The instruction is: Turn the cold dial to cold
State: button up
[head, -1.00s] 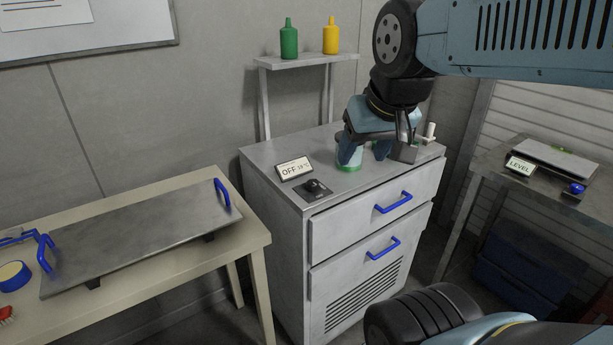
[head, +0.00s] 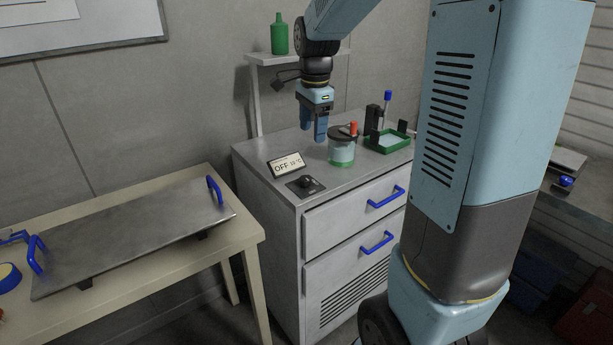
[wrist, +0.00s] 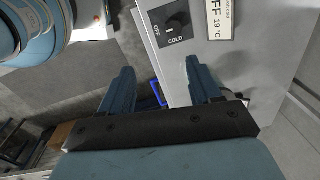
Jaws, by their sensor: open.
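The cold dial (head: 306,182) is a black knob on a dark plate at the cabinet top's front left corner. In the wrist view the dial (wrist: 176,22) has OFF and COLD labels beside it, and the display reads OFF, 19 °C. The tilted display sign (head: 287,165) stands just behind the dial. My gripper (head: 314,138) points down, open and empty, above the cabinet top, behind the dial and apart from it. In the wrist view the dial lies beyond my open fingers (wrist: 158,75), towards the upper edge.
A green tray (head: 388,143) and a black stand (head: 373,120) are farther right. The grey cabinet (head: 335,280) has blue handles. A side table (head: 225,245) with a metal plate stands left.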

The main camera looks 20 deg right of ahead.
aim_at(307, 177)
jog(key=w+f+m, duration=0.1)
jog(key=f, duration=0.5)
jog(key=w+f+m, duration=0.1)
jog(key=w+f, duration=0.1)
jog(key=f, duration=0.3)
jog(key=w+f+m+g, duration=0.1)
jog(key=f, duration=0.5)
jog(key=shift+w+f, duration=0.25)
jog(key=shift+f, duration=0.1)
jog(key=c, duration=1)
